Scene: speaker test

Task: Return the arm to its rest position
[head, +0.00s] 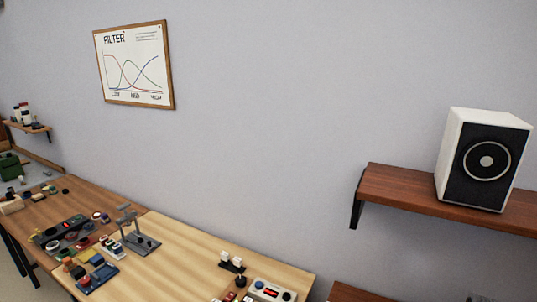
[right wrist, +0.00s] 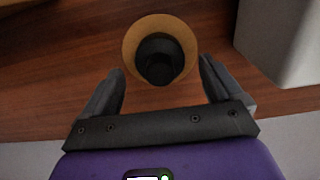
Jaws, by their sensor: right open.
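My right gripper (right wrist: 162,68) shows in the right wrist view with its two dark fingers spread apart. A round tan ring-like thing with a dark centre (right wrist: 130,42) lies beyond and partly between the fingertips. I see a gap on each side of it, and it is not gripped. It is over or on a reddish-brown wooden surface (right wrist: 60,85). Neither arm shows in the head view, and my left gripper is in no frame.
A white speaker with a black front (head: 486,165) stands on a wooden wall shelf (head: 400,190). A pale box-like thing (right wrist: 275,40) is right of the gripper. A bench (head: 185,255) holds several small devices. A framed filter chart (head: 135,65) hangs on the wall.

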